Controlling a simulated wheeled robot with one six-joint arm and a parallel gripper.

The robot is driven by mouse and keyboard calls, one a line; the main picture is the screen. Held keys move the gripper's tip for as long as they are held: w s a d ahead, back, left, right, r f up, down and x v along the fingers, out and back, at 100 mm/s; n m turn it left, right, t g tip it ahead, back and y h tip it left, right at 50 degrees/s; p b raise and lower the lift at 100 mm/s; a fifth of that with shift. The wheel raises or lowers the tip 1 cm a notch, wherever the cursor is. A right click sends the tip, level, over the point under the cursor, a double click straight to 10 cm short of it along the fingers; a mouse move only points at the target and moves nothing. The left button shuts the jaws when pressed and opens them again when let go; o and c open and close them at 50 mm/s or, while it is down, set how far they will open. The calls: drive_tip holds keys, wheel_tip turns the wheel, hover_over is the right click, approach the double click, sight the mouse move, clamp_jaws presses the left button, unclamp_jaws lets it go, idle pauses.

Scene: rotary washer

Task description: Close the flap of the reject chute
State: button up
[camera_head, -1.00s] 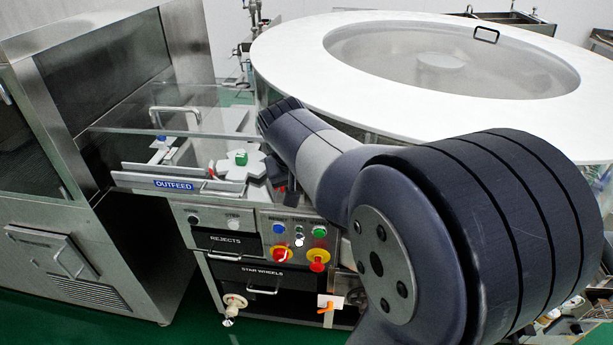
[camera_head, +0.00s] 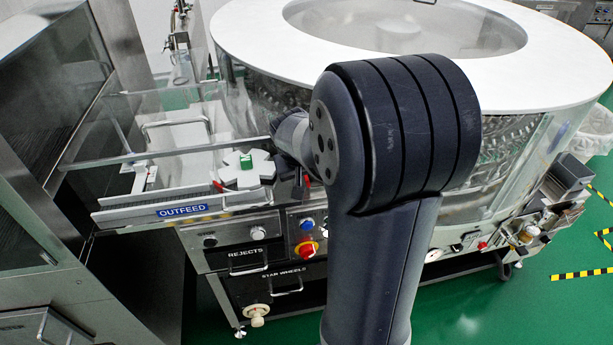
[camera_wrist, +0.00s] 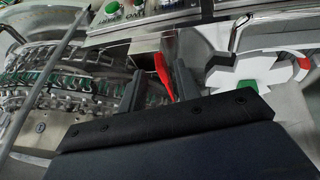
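My gripper (camera_wrist: 157,84) has its two dark fingers apart in the wrist view. A slim red handle-like part (camera_wrist: 162,68) shows between and beyond them, with no clear contact. A small plate (camera_wrist: 168,43) stands beside the red part; I cannot tell if it is the reject chute flap, or whether that flap is open. The drawer marked REJECTS (camera_head: 246,254) is on the front panel, below and left of the wrist.
A white star wheel (camera_head: 262,171) with a green centre lies left of the wrist, by the OUTFEED rail (camera_head: 184,210). A clear guard with a handle (camera_head: 176,124) is above it. The round washer (camera_head: 255,45) stands behind. Green floor (camera_head: 560,250) is free at right.

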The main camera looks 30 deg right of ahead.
drive_tip(key=shift+x, duration=0.75)
drive_tip(key=shift+c, duration=0.2)
clamp_jaws()
